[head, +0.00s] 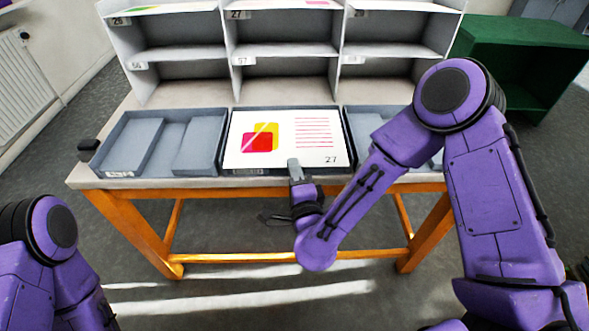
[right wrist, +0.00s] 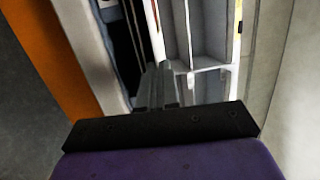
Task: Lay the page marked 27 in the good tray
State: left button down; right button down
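The page marked 27 (head: 282,150) is white with a red and yellow shape, pink lines and a printed 27. It lies flat over the middle tray (head: 345,146) and hides most of its inside. My right gripper (head: 294,166) is at the page's front edge. In the right wrist view its fingers (right wrist: 158,88) are close together on the page's edge (right wrist: 154,20), with a dark gap between page and tray. The left tray (head: 151,116) has a front label too small to read. The right tray (head: 436,160) is partly hidden by my right arm. My left gripper is out of view.
A grey rack (head: 230,50) with numbered compartments stands behind the trays on the table (head: 250,182). A small black object (head: 88,146) sits at the table's left end. A green shelf (head: 515,55) is at the right. The floor in front is clear.

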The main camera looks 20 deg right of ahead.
jog(key=c, duration=1.3)
grip_release()
jog(key=shift+s, duration=0.1)
jog(key=shift+s+a+f, duration=0.1)
jog(key=shift+s+a, duration=0.05)
jog(key=shift+s, duration=1.6)
jog(key=shift+s+a, duration=0.2)
jog(key=shift+s, duration=1.5)
jog(key=shift+s+a+f, duration=0.1)
jog(key=shift+s+a, duration=0.05)
jog(key=shift+s, duration=1.6)
